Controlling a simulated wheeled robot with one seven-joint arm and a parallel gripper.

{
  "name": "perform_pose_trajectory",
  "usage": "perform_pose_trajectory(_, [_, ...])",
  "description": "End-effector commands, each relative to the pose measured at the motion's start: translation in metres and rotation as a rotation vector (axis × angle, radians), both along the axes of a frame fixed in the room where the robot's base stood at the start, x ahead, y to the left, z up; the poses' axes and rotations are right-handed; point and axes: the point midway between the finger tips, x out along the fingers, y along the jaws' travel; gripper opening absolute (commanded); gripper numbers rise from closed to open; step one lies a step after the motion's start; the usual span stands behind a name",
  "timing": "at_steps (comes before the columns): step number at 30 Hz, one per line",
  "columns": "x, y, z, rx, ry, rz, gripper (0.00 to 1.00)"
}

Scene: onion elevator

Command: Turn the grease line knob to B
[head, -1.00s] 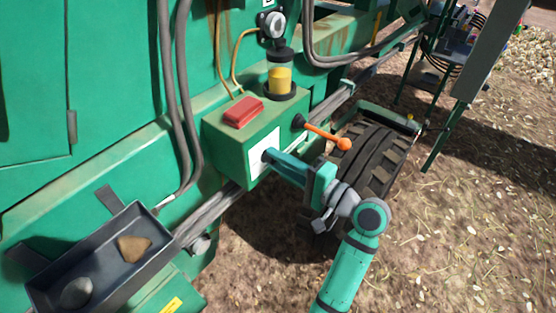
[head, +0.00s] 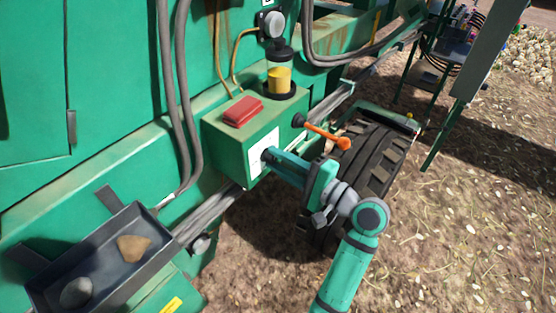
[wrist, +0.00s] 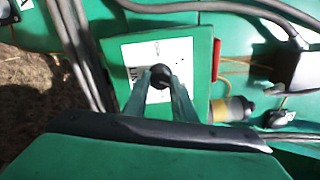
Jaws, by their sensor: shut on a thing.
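A green box (head: 232,150) on the machine's side has a white label (head: 263,150) on its front face. A black knob (wrist: 160,75) sits on that label. In the wrist view my gripper (wrist: 161,84) has its two fingers on either side of the knob, shut on it. In the head view my gripper (head: 270,157) reaches the label from the right and hides most of the knob. The label (wrist: 150,55) has dark marks too small to read, so I cannot tell which mark the knob faces.
An orange lever (head: 325,133) sticks out of the box's right side, close above my gripper. A red block (head: 243,111) and a yellow-filled reservoir (head: 280,78) stand on the box. A tray (head: 115,290) with two stones is at lower left. A wheel (head: 372,160) is behind my wrist.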

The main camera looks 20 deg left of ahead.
Motion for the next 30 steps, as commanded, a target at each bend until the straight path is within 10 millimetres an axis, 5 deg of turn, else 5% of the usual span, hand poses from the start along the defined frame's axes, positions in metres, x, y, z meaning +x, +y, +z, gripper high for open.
perform_pose_trajectory(1, [0.0,-0.002,-0.001,-0.001,0.001,-0.001,0.27])
perform_pose_trajectory(3, [-0.001,-0.001,-0.001,-0.001,0.001,0.0,0.43])
perform_pose_trajectory(16, [-0.003,-0.009,-0.001,-0.001,0.0,0.0,0.43])
perform_pose_trajectory(30, [-0.03,-0.086,-0.001,0.0,0.0,-0.005,0.43])
